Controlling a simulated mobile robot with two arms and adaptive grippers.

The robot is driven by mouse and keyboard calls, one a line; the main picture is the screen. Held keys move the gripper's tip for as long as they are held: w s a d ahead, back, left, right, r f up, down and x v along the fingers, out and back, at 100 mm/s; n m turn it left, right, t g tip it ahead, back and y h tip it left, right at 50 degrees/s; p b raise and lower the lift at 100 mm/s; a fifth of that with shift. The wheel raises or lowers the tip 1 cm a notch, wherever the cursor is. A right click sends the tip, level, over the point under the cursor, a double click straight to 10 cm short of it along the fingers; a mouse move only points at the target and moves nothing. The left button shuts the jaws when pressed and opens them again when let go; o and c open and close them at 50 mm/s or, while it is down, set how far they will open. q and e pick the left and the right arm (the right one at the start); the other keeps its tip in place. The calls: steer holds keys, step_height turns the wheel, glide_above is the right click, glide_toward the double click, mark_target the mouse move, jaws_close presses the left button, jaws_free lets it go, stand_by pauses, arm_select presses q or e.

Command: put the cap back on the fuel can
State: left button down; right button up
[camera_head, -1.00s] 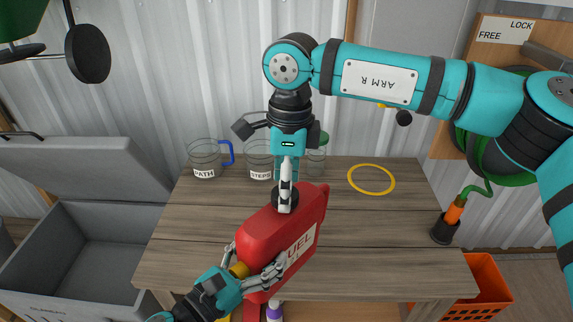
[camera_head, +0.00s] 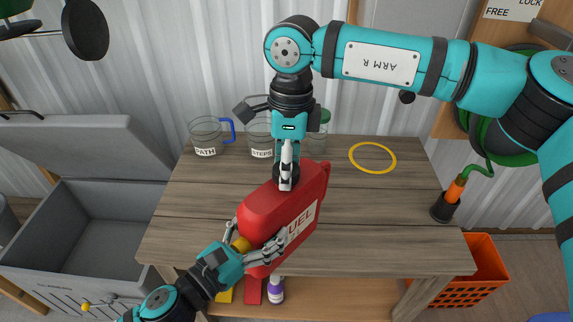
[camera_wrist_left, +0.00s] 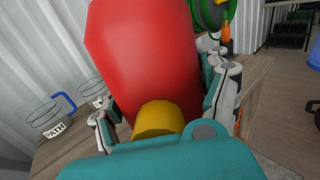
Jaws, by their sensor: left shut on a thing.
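The red fuel can (camera_head: 284,208) is tilted above the table's front part and also fills the upper middle of the left wrist view (camera_wrist_left: 145,50). My left gripper (camera_head: 256,240) is shut on its near end, a finger on each side. A yellow round part (camera_wrist_left: 158,119) sits between the can and my left palm. My right gripper (camera_head: 286,165) points down at the can's upper side, its fingers at a black round piece (camera_head: 279,182) that looks like the cap. The fingers show edge-on and overlap, so their grip and the cap's seating are hidden.
The wooden table (camera_head: 390,225) has a yellow ring (camera_head: 372,145) and clear jars at the back, including a "PATH" mug (camera_head: 205,150). A grey open chest (camera_head: 75,240) stands left. An orange crate (camera_head: 480,275) is at the lower right. The table's right half is mostly free.

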steer(key=shift+w, duration=0.1)
steer(key=o, duration=1.4)
steer(key=shift+c, duration=0.2)
step_height(320, 180, up, 12)
steer(key=shift+w+d, duration=0.3)
